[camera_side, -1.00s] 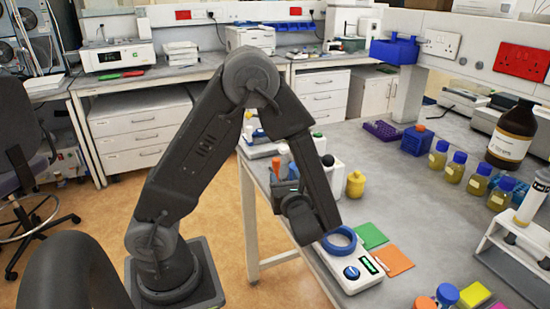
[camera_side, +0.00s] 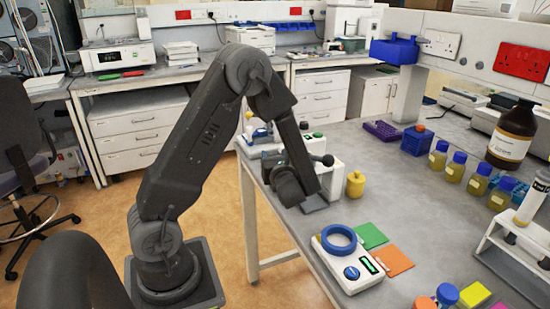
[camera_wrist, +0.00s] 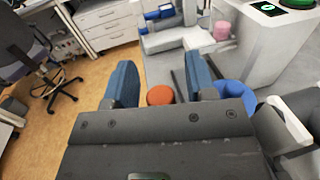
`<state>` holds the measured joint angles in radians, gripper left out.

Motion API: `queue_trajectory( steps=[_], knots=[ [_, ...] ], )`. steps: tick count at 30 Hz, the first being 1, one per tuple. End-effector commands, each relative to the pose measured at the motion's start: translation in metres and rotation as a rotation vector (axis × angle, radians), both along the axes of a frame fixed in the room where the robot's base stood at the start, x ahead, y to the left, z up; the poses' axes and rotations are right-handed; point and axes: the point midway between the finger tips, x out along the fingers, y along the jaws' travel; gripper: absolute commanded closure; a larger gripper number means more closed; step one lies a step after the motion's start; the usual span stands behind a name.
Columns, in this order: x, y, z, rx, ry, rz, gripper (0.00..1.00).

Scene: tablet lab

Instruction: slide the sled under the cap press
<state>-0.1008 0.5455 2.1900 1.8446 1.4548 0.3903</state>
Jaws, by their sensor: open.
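My gripper (camera_wrist: 161,78) is open, with its two blue-padded fingers apart in the wrist view. In the side view my gripper (camera_side: 292,188) is low at the left edge of the near bench. A round orange cap (camera_wrist: 160,95) shows between the fingers; what carries it is hidden by my gripper body. I cannot make out the sled for certain. A white unit with a green button (camera_wrist: 262,38), which may be the cap press, stands ahead and to the right in the wrist view. In the side view a white unit (camera_side: 333,178) stands just behind my gripper, partly covered by it.
A yellow bottle (camera_side: 355,184) stands right of the white unit. A white balance (camera_side: 352,268) with a blue ring (camera_side: 339,239) is nearer the camera, beside green (camera_side: 371,235) and orange (camera_side: 394,261) cards. Several blue-capped bottles stand farther right. The bench middle is clear.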

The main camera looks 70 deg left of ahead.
Motion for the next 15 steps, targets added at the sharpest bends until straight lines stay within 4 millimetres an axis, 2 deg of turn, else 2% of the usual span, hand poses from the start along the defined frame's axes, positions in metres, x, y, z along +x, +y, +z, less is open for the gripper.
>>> queue_trajectory(
  steps=[2, 15],
  knots=[
    [0.0001, -0.0002, -0.0001, 0.000, 0.000, 0.000, 0.54],
    [-0.0001, -0.0005, 0.0000, 0.000, 0.000, 0.000, 0.96]
  ],
)
